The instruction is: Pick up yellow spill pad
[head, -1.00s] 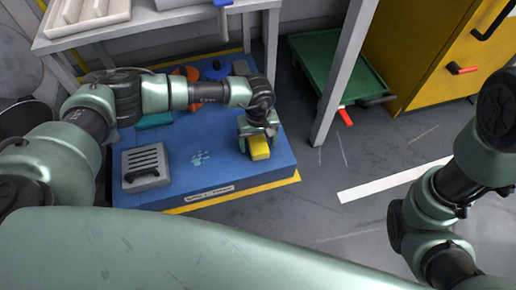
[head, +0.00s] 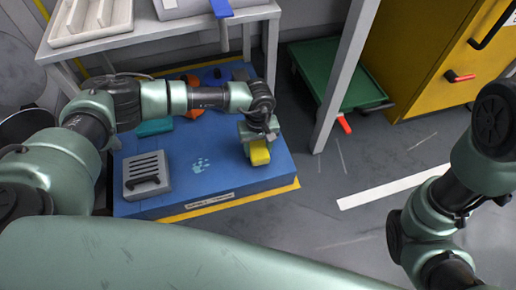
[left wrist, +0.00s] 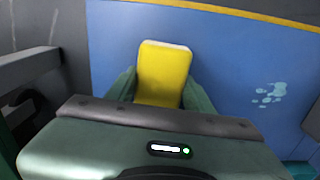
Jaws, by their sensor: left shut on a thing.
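The yellow spill pad (head: 260,153) is at the right part of the blue platform (head: 225,185) in the head view. It is a small yellow block with a paler edge. My left gripper (head: 257,141) is over it, pointing down, and shut on it. In the left wrist view the yellow spill pad (left wrist: 163,75) stands out between the two green fingers of my left gripper (left wrist: 160,92). Its lower part is hidden by the gripper body. I cannot tell whether it touches the platform. My right gripper is out of view; only my right arm shows.
A grey slotted box (head: 147,174) sits on the platform's left, beside a pale blue wet patch (head: 201,165). Orange and teal things lie behind my left arm. A table leg (head: 345,80), a green cart (head: 340,75) and a yellow cabinet (head: 430,60) stand to the right.

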